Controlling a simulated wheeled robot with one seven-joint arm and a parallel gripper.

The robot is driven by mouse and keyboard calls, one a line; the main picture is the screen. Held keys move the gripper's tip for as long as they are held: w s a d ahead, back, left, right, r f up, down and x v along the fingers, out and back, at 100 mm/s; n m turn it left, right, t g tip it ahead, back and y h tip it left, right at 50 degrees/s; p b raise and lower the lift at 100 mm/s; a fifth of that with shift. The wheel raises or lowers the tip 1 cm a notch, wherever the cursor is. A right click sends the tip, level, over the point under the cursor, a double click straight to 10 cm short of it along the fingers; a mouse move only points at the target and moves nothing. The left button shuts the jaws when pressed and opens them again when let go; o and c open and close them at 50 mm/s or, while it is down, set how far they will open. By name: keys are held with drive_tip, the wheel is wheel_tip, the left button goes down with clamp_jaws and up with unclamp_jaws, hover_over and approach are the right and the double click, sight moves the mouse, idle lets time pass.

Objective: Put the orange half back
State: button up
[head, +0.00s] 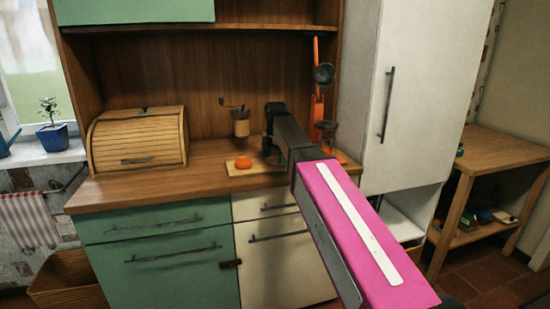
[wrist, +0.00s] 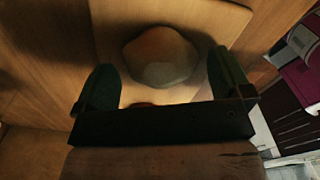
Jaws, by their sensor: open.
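An orange, rounded piece (head: 243,162), which looks like the orange half, rests on a small light wooden board (head: 232,171) on the counter. My gripper (head: 268,150) is open above the counter, just right of the orange piece in the head view. In the wrist view, my gripper (wrist: 162,85) has its dark fingers spread apart with nothing held. A pale, rounded thing (wrist: 160,58) lies beyond the fingertips on a light board (wrist: 112,30); I cannot tell what it is. A reddish-orange sliver (wrist: 143,104) shows at the palm's edge, mostly hidden.
A roll-top bread box (head: 138,140) stands left on the counter (head: 150,185). A hand grinder (head: 240,122) stands behind the board. An orange upright stand (head: 317,95) rises behind my arm. A tall white cabinet (head: 415,90) bounds the right. Counter left of the board is clear.

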sight(275, 154)
wheel_tip(275, 154, up, 12)
idle(0.5)
